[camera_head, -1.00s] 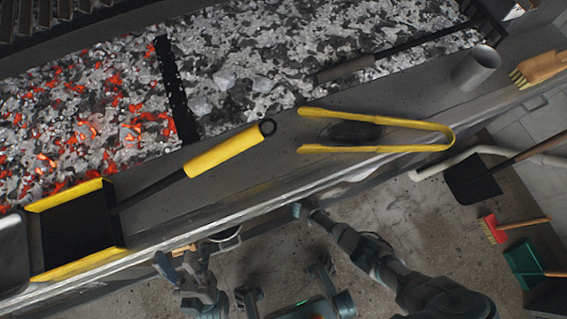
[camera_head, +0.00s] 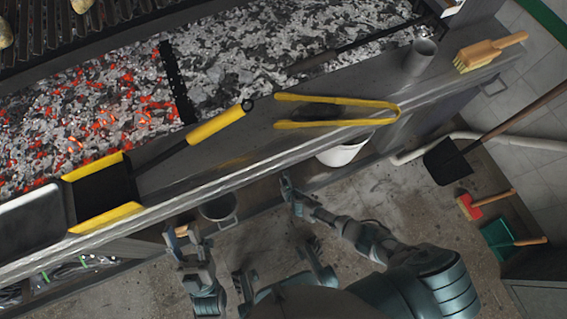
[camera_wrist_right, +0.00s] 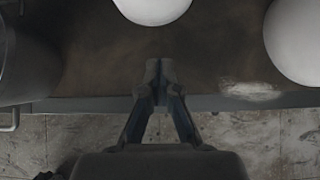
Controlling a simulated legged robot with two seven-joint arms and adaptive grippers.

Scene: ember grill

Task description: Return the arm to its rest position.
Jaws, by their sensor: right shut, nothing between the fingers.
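My right arm comes in from the lower right of the head view. Its gripper (camera_head: 287,184) is shut and empty, in front of the counter's front edge and apart from the tools on top. In the right wrist view its fingertips (camera_wrist_right: 158,72) are together with nothing between them. My left gripper (camera_head: 184,237) is in front of the counter at the lower left, with its fingers apart.
Yellow tongs (camera_head: 335,123), a yellow-handled shovel (camera_head: 215,126) and a metal cup (camera_head: 420,56) rest on the counter. Glowing coals (camera_head: 85,115) lie behind. A brush (camera_head: 490,52) lies right.

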